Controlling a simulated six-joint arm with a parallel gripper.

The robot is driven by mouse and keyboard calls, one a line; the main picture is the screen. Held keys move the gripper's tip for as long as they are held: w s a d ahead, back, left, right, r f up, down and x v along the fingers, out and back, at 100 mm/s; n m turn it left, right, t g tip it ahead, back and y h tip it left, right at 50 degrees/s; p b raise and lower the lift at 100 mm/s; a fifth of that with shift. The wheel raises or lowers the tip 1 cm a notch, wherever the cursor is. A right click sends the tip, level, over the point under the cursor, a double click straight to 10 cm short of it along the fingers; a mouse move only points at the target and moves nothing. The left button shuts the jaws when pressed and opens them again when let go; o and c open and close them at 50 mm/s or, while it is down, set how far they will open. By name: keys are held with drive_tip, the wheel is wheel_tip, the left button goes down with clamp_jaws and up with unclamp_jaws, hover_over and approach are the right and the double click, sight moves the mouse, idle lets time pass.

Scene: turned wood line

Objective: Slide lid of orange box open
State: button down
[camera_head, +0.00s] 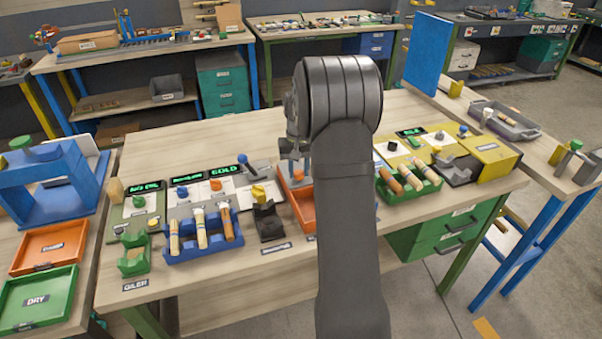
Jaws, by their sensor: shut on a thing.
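The orange box (303,208) sits on the middle of the wooden bench, partly hidden behind my arm. Its left part shows as an open orange tray-like interior with a low rim. My gripper (293,158) is at the far end of this box, mostly hidden by my own wrist and forearm. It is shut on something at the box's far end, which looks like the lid. The fingertips and most of the lid are hidden, so I cannot tell how far the lid stands along the box.
Left of the box are a black holder (268,222) and a blue rack (203,241) of turned handles. Right of my arm stand a green rack (409,187) of handles and a yellow box (491,158). The bench's front strip is mostly clear.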

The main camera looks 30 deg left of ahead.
drive_tip(key=c, duration=1.1)
unclamp_jaws()
drive_tip(key=shift+o, duration=0.2)
wheel_tip(320, 180, up, 18)
drive_tip(key=shift+f, duration=0.25)
wheel_tip(320, 180, down, 18)
drive_tip(key=shift+r, duration=0.2)
drive_tip(key=shift+s+d, duration=0.1)
drive_tip(key=shift+r, duration=0.1)
